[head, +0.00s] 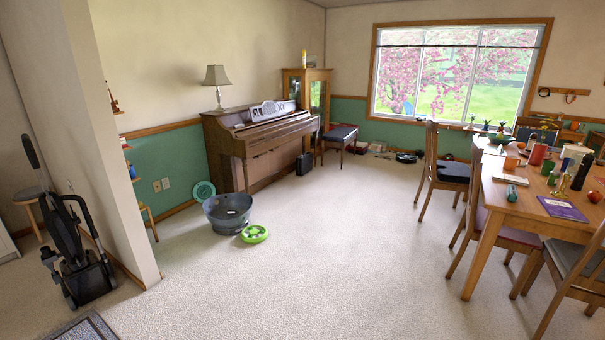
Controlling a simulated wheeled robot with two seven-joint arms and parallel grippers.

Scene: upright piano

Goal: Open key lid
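The brown upright piano (255,160) stands against the left wall, across the room from me. Its key lid (278,126) appears closed over the keyboard, and no keys show. Sheet music (272,110) rests on the stand above it. A lamp (217,86) stands on its top. Neither of my grippers is in view.
A grey tub (227,213) and a green round toy (254,234) lie on the carpet before the piano. A bench (340,134) stands beyond it. The dining table (518,205) and chairs fill the right. A vacuum cleaner (78,250) stands left. The middle carpet is clear.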

